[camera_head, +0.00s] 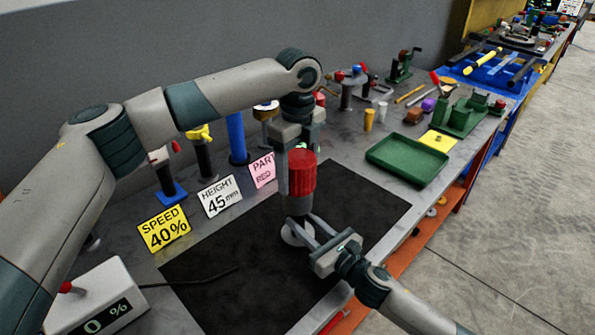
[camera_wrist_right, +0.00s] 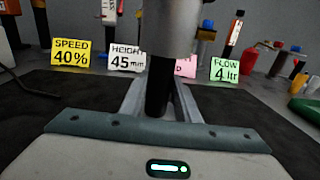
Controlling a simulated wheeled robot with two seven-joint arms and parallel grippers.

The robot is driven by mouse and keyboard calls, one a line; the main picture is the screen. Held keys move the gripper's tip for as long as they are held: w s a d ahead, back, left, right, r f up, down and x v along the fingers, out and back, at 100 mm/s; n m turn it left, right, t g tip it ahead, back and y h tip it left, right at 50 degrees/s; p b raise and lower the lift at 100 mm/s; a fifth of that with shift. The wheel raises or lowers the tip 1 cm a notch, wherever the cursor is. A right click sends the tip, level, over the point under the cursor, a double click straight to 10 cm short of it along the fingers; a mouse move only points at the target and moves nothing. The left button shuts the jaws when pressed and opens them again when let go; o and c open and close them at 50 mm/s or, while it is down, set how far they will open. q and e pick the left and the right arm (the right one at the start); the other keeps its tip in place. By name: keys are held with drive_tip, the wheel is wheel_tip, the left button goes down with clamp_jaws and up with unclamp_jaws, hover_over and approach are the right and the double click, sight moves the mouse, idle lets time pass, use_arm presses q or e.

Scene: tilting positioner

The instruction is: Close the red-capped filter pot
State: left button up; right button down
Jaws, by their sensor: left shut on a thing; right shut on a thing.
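The red cap (camera_head: 302,172) is a ribbed red cylinder above the black mat. My left gripper (camera_head: 299,178) comes down from above and is shut on it, one finger on each side. Directly under the cap is the pot's grey body (camera_head: 299,204), which also shows in the right wrist view (camera_wrist_right: 172,28). I cannot tell whether the cap is fully seated. A dark stem (camera_wrist_right: 158,88) runs down from the body, above a pale round base (camera_head: 292,236). My right gripper (camera_head: 300,224) is low on the mat side, shut on the dark stem.
Sign cards reading SPEED 40% (camera_head: 164,230), HEIGHT 45 mm (camera_head: 220,197) and PART RED (camera_head: 262,170) stand behind the mat (camera_head: 225,290). A green tray (camera_head: 408,160) lies to the right. A box with a percent display (camera_head: 98,300) is front left. The mat's front is mostly clear.

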use_arm(q)
drive_tip(key=shift+f, duration=0.45)
drive_tip(key=m, duration=0.4)
drive_tip(key=shift+m, duration=0.4)
drive_tip(key=m, duration=1)
drive_tip(key=shift+d, duration=0.1)
drive_tip(key=m, duration=0.4)
drive_tip(key=shift+m, duration=0.3)
drive_tip(key=o, duration=1.1)
